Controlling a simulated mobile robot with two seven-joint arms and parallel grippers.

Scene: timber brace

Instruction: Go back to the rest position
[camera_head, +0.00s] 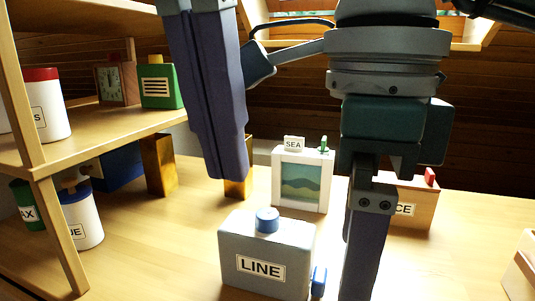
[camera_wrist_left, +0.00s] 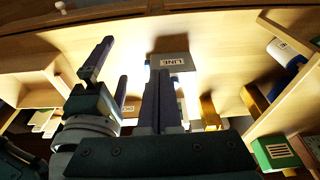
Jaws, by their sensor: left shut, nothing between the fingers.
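My left gripper (camera_head: 226,172) comes down from the top left in the head view. Its long purple-grey fingers lie together, with nothing between them, and point down above the table behind the grey LINE box (camera_head: 235,240). In the left wrist view its fingers (camera_wrist_left: 165,76) point up the picture, side by side, toward the LINE box (camera_wrist_left: 168,46). My right gripper (camera_head: 362,245) hangs at the right in the head view, with one finger plainly visible pointing down. It also shows at the left of the wrist view; its opening is unclear.
A white SEA picture frame (camera_head: 322,160) and a box marked CE (camera_head: 418,190) stand farther back. Brass-coloured blocks (camera_head: 158,165) stand near the shelf (camera_head: 120,130). The shelf holds a green box (camera_head: 162,72), a clock (camera_head: 112,75) and a red-lidded jar (camera_head: 50,95). Bare table lies at front left.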

